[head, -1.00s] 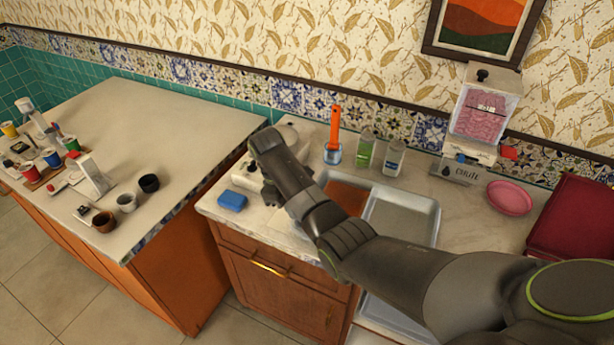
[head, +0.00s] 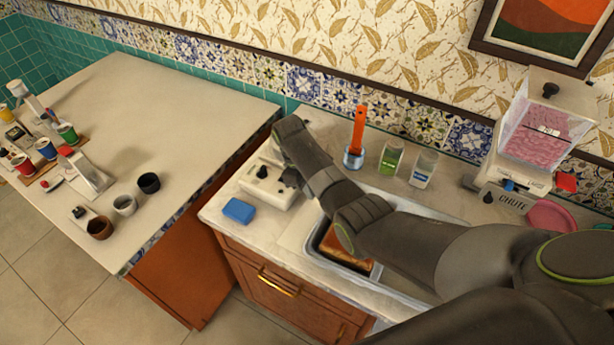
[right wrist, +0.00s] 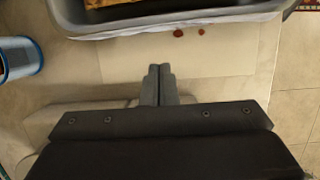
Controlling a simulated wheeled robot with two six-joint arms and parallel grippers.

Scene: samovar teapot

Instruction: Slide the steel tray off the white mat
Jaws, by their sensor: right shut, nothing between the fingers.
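The grey steel tray (head: 372,272) is on the counter, with something orange-brown inside it. My right arm hides much of it in the head view. Its near rim (right wrist: 190,17) crosses the top of the right wrist view. The white mat (right wrist: 120,33) shows there as a thin pale strip under that rim. My right gripper (right wrist: 160,70) is shut and empty, pointing at the tray's side with a gap between. In the head view my right gripper (head: 291,180) is left of the tray, beside a white device. My left gripper is not in view.
A white device (head: 266,188) and a blue block (head: 239,211) stand left of the tray. A glass with an orange-handled tool (head: 354,157) and two bottles (head: 391,158) stand behind it. Small red-brown spots (right wrist: 178,33) lie by the mat. The counter's front edge is close.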

